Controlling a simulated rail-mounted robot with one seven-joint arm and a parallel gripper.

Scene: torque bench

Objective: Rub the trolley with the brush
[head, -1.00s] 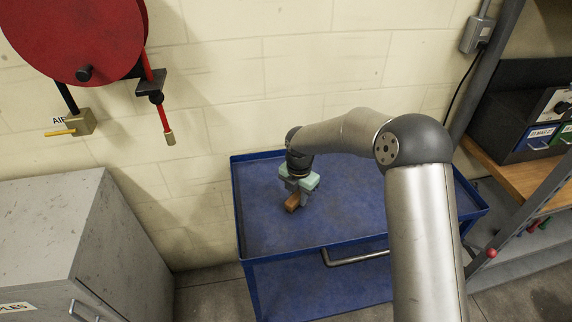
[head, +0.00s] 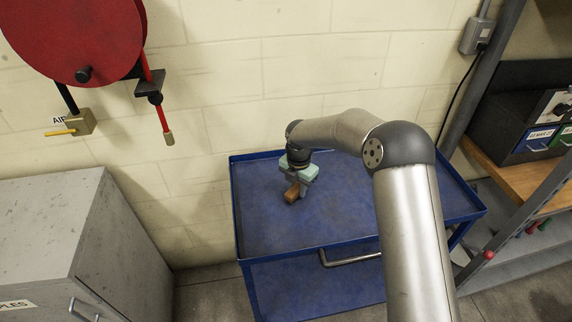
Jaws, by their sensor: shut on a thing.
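The blue trolley (head: 340,225) stands against the wall, with a raised rim round its top tray and a grey handle at its front. My gripper (head: 298,187) is over the left part of the top tray, pointing down. It is shut on the brush, a small brown block (head: 292,193). The brush is low at the tray surface; I cannot tell for sure whether it touches. Its underside is hidden, and my arm hides part of the tray's right side.
A grey cabinet (head: 60,225) stands at the left. A red hose reel (head: 75,35) hangs on the wall above it. A shelf with a wooden top (head: 490,165) and dark bins is at the right. The rest of the tray is bare.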

